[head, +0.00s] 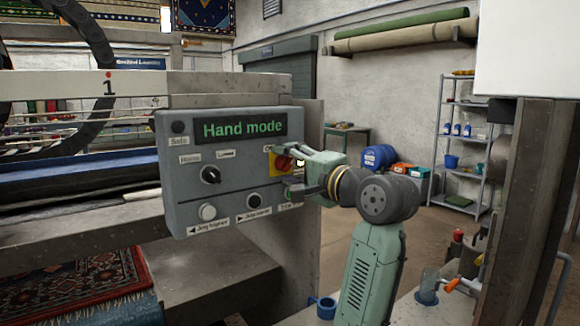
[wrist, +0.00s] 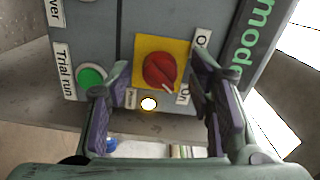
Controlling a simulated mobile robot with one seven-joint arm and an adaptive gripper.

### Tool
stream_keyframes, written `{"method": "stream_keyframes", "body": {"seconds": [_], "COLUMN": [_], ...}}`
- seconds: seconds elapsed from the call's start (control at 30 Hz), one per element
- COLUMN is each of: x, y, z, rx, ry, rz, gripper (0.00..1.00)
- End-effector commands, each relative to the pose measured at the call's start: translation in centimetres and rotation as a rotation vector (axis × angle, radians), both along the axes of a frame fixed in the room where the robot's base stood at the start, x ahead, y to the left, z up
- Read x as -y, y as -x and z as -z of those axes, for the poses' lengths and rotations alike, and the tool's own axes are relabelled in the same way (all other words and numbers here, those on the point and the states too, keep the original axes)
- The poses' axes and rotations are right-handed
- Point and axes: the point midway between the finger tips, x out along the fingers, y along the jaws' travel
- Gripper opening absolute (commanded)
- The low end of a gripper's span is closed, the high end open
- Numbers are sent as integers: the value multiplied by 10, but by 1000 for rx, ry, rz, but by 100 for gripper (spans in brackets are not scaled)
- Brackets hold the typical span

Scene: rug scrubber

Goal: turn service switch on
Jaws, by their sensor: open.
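The service switch (wrist: 160,68) is a red rotary knob on a yellow plate. Its white mark points to the lower right in the wrist view, toward the label "On" (wrist: 183,96). A small round lamp (wrist: 148,103) beside the plate glows. In the head view the red knob (head: 283,163) is partly hidden by my gripper (head: 286,172). My gripper is open, with one finger on each side of the knob and nothing gripped. I cannot tell whether either finger touches it. The grey control panel (head: 180,150) has a display (head: 240,127) reading "Hand mode" in green.
A green button (wrist: 91,78) labelled "Trial run" sits close to one finger. The panel also has a black selector (head: 210,175), a white button (head: 208,212) and a black button (head: 254,201). A blue mug (head: 322,307) stands below my arm.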

Motion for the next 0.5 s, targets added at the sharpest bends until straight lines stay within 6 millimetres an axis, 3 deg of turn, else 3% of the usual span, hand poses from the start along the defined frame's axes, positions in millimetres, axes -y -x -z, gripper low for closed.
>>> {"method": "stream_keyframes", "body": {"seconds": [0.5], "x": [57], "y": [77], "z": [-1], "rx": [2], "ry": [-2], "rz": [4], "gripper": [49]}}
